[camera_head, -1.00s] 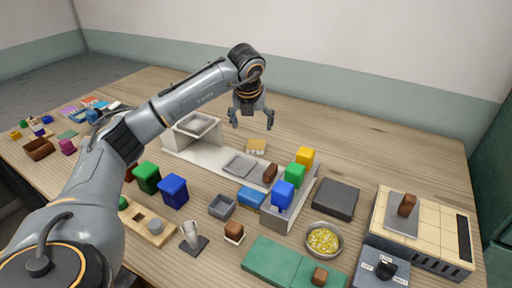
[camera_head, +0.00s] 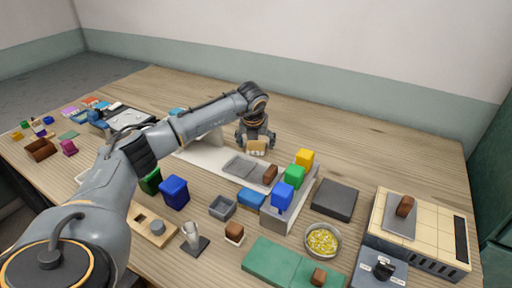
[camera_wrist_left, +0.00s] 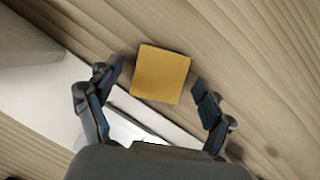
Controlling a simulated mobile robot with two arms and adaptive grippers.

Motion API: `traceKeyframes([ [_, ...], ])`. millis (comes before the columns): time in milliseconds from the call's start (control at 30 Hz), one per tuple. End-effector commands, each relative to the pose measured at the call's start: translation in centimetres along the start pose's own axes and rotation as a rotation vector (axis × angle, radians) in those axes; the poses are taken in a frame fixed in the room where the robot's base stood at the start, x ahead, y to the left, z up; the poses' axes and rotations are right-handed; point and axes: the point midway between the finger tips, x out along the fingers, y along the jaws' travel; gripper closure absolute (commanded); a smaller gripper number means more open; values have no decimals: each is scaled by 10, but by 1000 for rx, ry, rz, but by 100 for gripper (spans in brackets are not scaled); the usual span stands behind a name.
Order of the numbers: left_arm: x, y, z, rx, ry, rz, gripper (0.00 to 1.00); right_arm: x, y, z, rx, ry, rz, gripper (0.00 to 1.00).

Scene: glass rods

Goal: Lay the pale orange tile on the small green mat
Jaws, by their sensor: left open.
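The pale orange tile (camera_head: 257,146) lies near the middle of the table, just beyond the white base plate. In the left wrist view the tile (camera_wrist_left: 160,74) is a flat, nearly square orange piece on bare wood. My left gripper (camera_head: 255,148) is over it, its fingers pointing down. In the wrist view the left gripper (camera_wrist_left: 157,78) is open, with one finger on each side of the tile and gaps between. Nothing is held. A small green mat (camera_head: 69,135) lies flat at the far left of the table. My right gripper is not in view.
The white base plate (camera_head: 213,156) runs close beside the tile. A grey stand with yellow, green and blue blocks (camera_head: 283,196) is to the right. Bins, a cup and a larger green board (camera_head: 270,258) fill the front. Small objects surround the mat. The back table is clear.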

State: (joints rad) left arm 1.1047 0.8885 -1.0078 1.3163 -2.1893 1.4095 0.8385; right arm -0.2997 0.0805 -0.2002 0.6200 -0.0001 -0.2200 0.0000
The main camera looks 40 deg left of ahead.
Motion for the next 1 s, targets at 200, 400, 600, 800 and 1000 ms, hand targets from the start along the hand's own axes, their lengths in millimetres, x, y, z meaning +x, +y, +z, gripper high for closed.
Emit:
traceKeyframes([
  [200, 0, 0, 0, 0, 0, 0, 51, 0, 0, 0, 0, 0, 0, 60],
  [400, -1, 0, 0, 0, 0, 0, 88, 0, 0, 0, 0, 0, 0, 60],
  [600, -1, 0, 0, -1, 0, 0, 88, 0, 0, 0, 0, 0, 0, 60],
  [800, -13, 0, 6, -1, -1, -1, 88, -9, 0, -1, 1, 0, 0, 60],
  [1000, -46, -1, 12, 3, -1, -2, 88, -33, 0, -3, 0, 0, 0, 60],
])
